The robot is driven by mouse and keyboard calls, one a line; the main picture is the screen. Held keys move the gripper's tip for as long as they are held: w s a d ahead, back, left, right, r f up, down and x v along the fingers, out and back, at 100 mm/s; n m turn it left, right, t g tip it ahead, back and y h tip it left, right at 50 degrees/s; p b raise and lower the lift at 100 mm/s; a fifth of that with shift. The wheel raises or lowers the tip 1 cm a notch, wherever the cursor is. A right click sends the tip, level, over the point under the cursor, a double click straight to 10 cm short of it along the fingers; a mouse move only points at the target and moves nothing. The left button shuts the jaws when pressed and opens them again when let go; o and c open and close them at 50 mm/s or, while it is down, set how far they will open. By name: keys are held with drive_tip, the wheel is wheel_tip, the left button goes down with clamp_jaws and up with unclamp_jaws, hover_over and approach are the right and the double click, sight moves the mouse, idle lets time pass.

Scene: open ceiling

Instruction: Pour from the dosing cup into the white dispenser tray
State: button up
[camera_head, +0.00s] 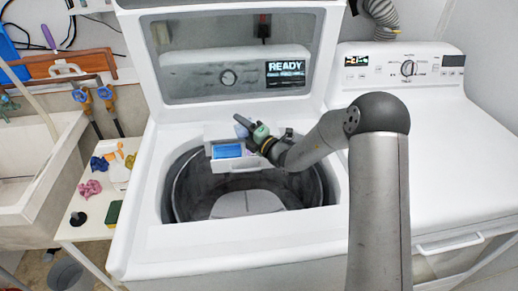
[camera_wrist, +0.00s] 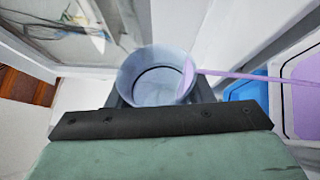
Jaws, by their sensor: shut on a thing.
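My gripper (camera_head: 246,127) is shut on the dosing cup (camera_head: 240,131), above the white dispenser tray (camera_head: 236,166). The pale grey-blue cup also shows in the wrist view (camera_wrist: 128,70), with its round mouth facing the camera between the dark fingers. A thin lilac stream (camera_wrist: 240,76) runs from the cup's right rim toward the right edge of the wrist view. There the tray shows a blue compartment (camera_wrist: 247,93) and a lilac compartment (camera_wrist: 302,95). The stream's end and the exact landing spot cannot be told.
The tray sits over the open washer drum (camera_head: 190,190), below the raised lid (camera_head: 180,75). A second white machine (camera_head: 450,140) stands at the right.

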drive_tip(key=shift+w+d+r+m+t+p, duration=0.1)
drive_tip(key=shift+d+r+m+t+p, duration=0.15)
drive_tip(key=shift+m, duration=0.3)
drive_tip(key=shift+w+d+r+m+t+p, duration=0.1)
drive_tip(key=shift+m+t+p, duration=0.1)
drive_tip(key=shift+m+t, duration=0.25)
idle(0.7)
